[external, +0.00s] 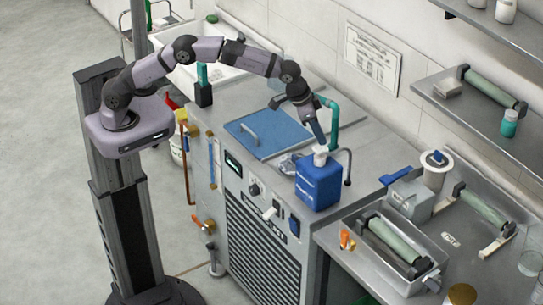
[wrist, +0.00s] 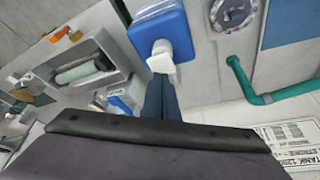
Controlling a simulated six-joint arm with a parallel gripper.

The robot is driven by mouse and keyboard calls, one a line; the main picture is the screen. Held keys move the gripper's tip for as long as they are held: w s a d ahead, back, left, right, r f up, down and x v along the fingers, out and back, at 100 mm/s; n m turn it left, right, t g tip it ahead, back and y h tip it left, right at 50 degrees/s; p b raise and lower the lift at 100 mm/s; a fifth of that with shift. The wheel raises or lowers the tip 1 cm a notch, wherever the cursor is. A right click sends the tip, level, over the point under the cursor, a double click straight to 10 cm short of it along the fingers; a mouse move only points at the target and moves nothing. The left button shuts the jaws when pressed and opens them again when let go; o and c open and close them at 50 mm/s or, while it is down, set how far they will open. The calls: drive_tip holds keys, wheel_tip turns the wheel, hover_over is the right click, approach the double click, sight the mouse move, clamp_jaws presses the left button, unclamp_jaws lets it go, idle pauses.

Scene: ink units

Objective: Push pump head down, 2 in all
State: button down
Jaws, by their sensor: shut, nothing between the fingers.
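A blue bottle (external: 319,187) stands upright at the front right corner of the steel cabinet top, with a white pump head (external: 320,153) on it. In the wrist view the blue bottle (wrist: 160,32) is at the top centre and its white pump head (wrist: 161,58) points toward my fingers. My gripper (external: 321,138) is shut and empty, reaching down from above with its fingertips right at the pump head. In the wrist view the shut fingers (wrist: 161,82) end beside the pump head. I cannot tell whether they touch it.
A blue panel with a handle (external: 268,134) lies on the cabinet top behind the bottle. A green pipe (external: 333,120) rises close to my gripper. A tray with a roller (external: 390,245) and a grey box (external: 410,198) stand on the lower bench at the right.

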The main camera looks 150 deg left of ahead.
wheel_tip(320, 180, up, 10)
drive_tip(key=p, duration=0.8)
drive_tip(key=shift+f, duration=0.2)
